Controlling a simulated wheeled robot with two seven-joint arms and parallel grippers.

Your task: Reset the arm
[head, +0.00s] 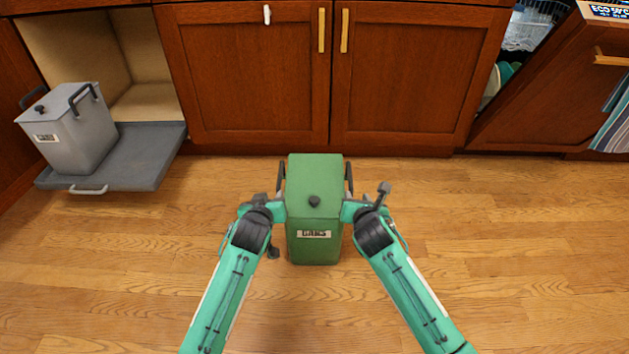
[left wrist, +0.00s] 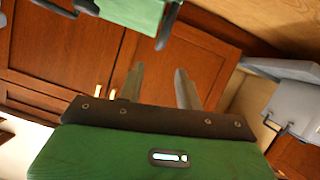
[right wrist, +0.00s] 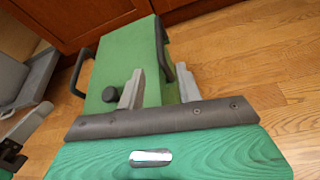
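A green lidded bin (head: 315,235) with a label, a dark lid knob and two dark side handles stands upright on the floor between my arms. My left gripper (head: 279,207) is at its left side, below the left handle. In the left wrist view its fingers (left wrist: 158,75) are apart with nothing between them; part of the bin (left wrist: 135,12) shows at the top. My right gripper (head: 352,207) is at the bin's right side, near the right handle. In the right wrist view its fingers (right wrist: 160,88) are apart, with the handle (right wrist: 162,48) just beyond the tips; contact cannot be told.
A grey lidded bin (head: 75,135) stands on a pulled-out grey tray (head: 145,160) at the left. Closed wooden cabinet doors (head: 245,80) are behind the green bin. An open dishwasher or cabinet with dishes (head: 503,75) is at the far right. The floor on the right is clear.

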